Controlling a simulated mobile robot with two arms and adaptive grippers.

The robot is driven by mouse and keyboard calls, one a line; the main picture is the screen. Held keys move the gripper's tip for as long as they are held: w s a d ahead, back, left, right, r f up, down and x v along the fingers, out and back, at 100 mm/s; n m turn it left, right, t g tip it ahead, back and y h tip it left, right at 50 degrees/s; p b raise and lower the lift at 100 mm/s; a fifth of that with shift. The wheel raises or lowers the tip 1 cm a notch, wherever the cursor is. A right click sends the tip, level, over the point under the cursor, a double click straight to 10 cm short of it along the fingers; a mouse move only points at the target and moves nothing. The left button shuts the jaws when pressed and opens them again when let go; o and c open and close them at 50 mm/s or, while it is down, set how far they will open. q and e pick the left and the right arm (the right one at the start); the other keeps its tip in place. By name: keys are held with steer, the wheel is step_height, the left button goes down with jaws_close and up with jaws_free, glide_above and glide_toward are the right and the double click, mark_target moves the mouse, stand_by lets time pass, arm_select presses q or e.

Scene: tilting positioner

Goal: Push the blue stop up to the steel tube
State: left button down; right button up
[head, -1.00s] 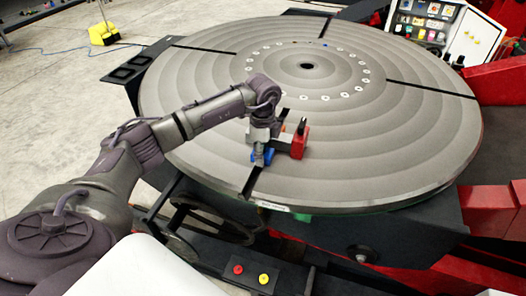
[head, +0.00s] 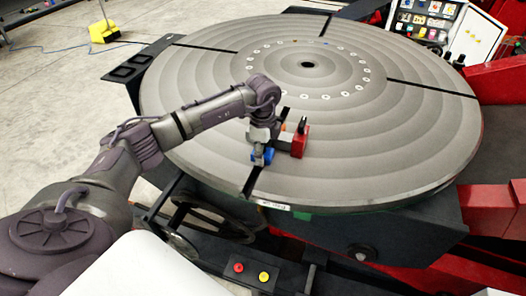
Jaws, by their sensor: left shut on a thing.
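The blue stop (head: 268,155) sits on the round grey turntable near its front edge, beside a dark radial slot. My left gripper (head: 262,147) reaches down over it from above and is shut on it; the fingertips are small and partly hidden. A short grey piece that looks like the steel tube (head: 285,138) lies just to the right, between the blue stop and a red block (head: 300,142) with a black knob. Whether the blue stop touches the tube cannot be told. My right gripper is not in view.
The turntable (head: 390,140) is broad and mostly clear, with dark slots and a ring of pale marks. A bit of orange (head: 282,127) shows behind the gripper. A box with red and yellow buttons (head: 251,272) stands below the front edge.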

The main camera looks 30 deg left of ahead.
arm_select(q)
steer(key=shift+f, duration=0.15)
steer(key=shift+s+d, duration=0.1)
steer(key=shift+s, duration=0.2)
stand_by(0.4)
steer(key=shift+c, duration=2)
jaws_free()
steer(key=shift+w, duration=0.1)
steer(key=o, duration=0.4)
steer(key=shift+r, duration=0.25)
steer(key=shift+r+p, duration=0.1)
steer(key=shift+p, duration=0.2)
